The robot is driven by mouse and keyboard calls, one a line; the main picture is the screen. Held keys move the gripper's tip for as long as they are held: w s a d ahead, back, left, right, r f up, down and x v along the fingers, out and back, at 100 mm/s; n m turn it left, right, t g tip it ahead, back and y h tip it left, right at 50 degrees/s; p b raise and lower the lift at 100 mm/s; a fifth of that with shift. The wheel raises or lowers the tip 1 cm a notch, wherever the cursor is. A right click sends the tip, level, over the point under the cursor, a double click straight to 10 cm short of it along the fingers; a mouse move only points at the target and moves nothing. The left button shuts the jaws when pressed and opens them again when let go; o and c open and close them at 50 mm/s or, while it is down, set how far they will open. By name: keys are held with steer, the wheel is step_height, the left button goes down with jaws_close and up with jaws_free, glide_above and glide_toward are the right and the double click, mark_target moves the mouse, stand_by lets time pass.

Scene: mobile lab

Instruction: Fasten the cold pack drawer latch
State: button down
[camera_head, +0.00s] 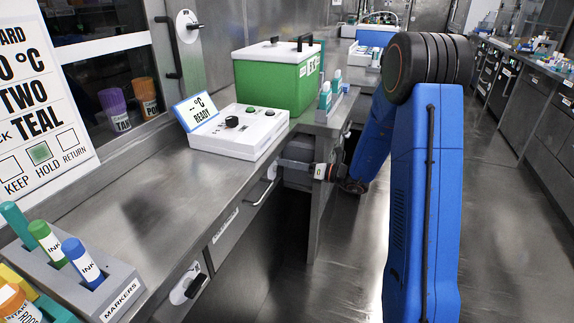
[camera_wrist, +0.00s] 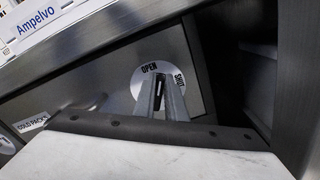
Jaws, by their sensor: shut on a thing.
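The cold pack drawer latch (camera_wrist: 146,74) shows in the wrist view as a round pale plate marked OPEN at the top and SHUT at the right. It sits on a grey metal drawer front (camera_wrist: 110,85) with a COLD PACKS label (camera_wrist: 33,123) at the left. My gripper (camera_wrist: 162,86) is at the plate, its two narrow fingers close together and shut on the latch's handle, which they mostly hide. I cannot tell which mark the handle points to.
The white control box (camera_head: 238,131) and a green cool box (camera_head: 277,76) stand on the bench above. A drawer handle (camera_head: 265,187) and another round latch (camera_head: 188,289) are along the bench front. A marker rack (camera_head: 115,300) is nearby. The aisle floor (camera_head: 345,265) is clear.

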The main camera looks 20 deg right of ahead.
steer(key=m, duration=0.4)
steer(key=w+f+m, duration=0.1)
steer(key=m, duration=0.1)
steer(key=shift+d+m, duration=0.3)
steer(key=shift+d, duration=0.05)
steer(key=m, duration=0.2)
steer(key=f+m, duration=0.1)
steer(key=m, duration=0.2)
steer(key=shift+w+d+f, duration=0.1)
steer(key=shift+f, duration=0.05)
steer(key=shift+m, duration=0.4)
steer(key=c, duration=1.8)
jaws_free()
steer(key=shift+d, duration=0.1)
steer(key=v, duration=1.7)
